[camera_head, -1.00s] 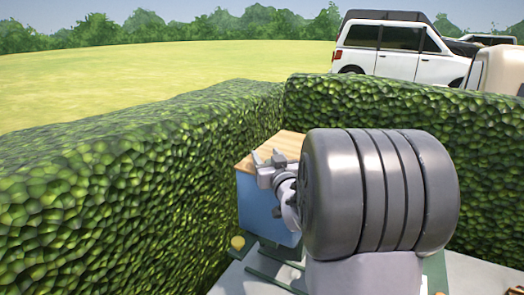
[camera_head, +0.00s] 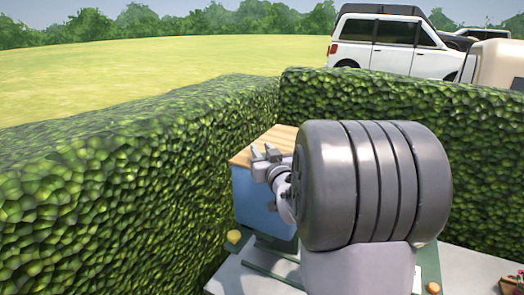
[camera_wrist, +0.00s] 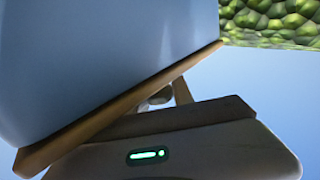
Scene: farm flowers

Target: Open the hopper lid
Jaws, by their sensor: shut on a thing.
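The hopper is a blue box (camera_head: 255,205) with a flat wooden lid (camera_head: 266,142), standing in the hedge corner. The lid looks down on the box in the head view. My gripper (camera_head: 265,152) is at the lid's near right part, with my arm covering the box's right side. In the wrist view the blue wall (camera_wrist: 110,60) fills the upper left, and the lid's wooden edge (camera_wrist: 125,103) runs diagonally beneath it. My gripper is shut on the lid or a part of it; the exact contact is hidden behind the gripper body.
A tall hedge (camera_head: 110,190) stands close at the left, and another hedge (camera_head: 400,95) runs behind the hopper. A yellow knob (camera_head: 233,237) is low beside the box. A white vehicle (camera_head: 385,42) is beyond the hedge. A red-flowered pot (camera_head: 512,284) shows at the lower right.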

